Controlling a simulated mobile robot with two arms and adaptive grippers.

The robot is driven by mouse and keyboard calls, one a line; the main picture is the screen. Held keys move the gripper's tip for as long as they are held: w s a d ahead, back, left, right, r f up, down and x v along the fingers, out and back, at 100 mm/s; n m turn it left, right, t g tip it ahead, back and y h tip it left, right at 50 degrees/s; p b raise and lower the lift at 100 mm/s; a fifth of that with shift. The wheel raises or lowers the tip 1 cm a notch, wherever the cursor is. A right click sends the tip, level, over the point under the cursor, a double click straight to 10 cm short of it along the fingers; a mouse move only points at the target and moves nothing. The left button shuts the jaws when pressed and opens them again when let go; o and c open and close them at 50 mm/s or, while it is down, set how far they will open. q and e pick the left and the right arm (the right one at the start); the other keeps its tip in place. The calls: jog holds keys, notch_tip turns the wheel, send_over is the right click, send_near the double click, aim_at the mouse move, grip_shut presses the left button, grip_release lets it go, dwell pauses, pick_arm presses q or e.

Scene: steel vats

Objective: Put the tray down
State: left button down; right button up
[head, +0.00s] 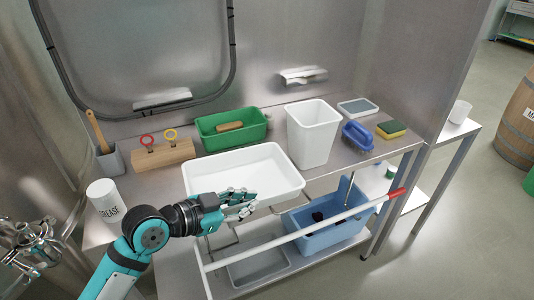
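The white tray (272,167) is a shallow, empty rectangular tub in the middle of the head view, at the front of the steel bench. It looks about level. My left gripper (246,203) is at the tray's front wall, with its fingers on either side of the rim, and looks shut on it. The gripper hides part of that wall. I cannot tell whether the tray's underside touches the bench. My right gripper is not in view.
The steel bench (340,160) holds a green caddy (215,142), a white bin (313,135), a blue brush (357,136), a sponge (391,129), a wooden block (163,155) and a grease canister (108,200). A blue tub (325,228) stands on the lower shelf behind a white pole (290,237).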

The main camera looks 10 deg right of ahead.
aim_at(246, 183)
pick_arm(q)
jog(key=s, duration=0.5)
jog(key=shift+t, duration=0.3)
jog(key=w, duration=1)
jog(key=w+f, duration=0.1)
jog(key=w, duration=0.4)
jog(key=shift+w+p, duration=0.3)
jog(key=shift+w+f, duration=0.15)
notch_tip(246, 183, down, 3)
jog(key=shift+r, duration=0.1)
jog(key=shift+f, duration=0.25)
jog(key=c, duration=2)
grip_release()
jog(key=shift+f, duration=0.15)
jog(key=o, duration=0.5)
